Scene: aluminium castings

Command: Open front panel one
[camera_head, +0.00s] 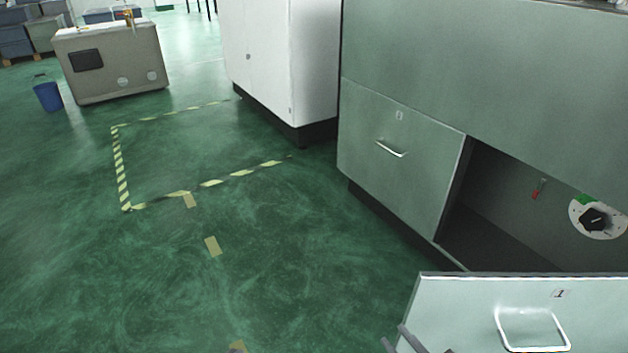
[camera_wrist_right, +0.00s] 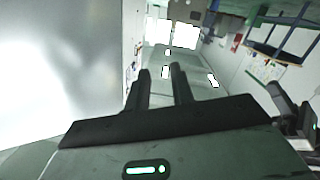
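Front panel one (camera_head: 460,305), marked "1" and fitted with a metal handle (camera_head: 535,328), stands out from the grey-green cabinet (camera_head: 500,70) at the lower right of the head view. Its opening (camera_head: 500,200) is uncovered, with a dark rotary switch on a round white plate (camera_head: 598,219) inside. My right gripper (camera_head: 395,341) shows partly at the bottom edge, by the panel's left edge; contact cannot be told. In the right wrist view its two dark fingers (camera_wrist_right: 160,72) are apart with nothing between them. My left gripper is not in view.
A closed panel with a handle (camera_head: 391,147) is left of the opening. A white cabinet (camera_head: 283,60) stands beyond. A beige box unit (camera_head: 112,65) and a blue bin (camera_head: 48,97) are at the far left. The green floor (camera_head: 150,270) with striped tape is clear.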

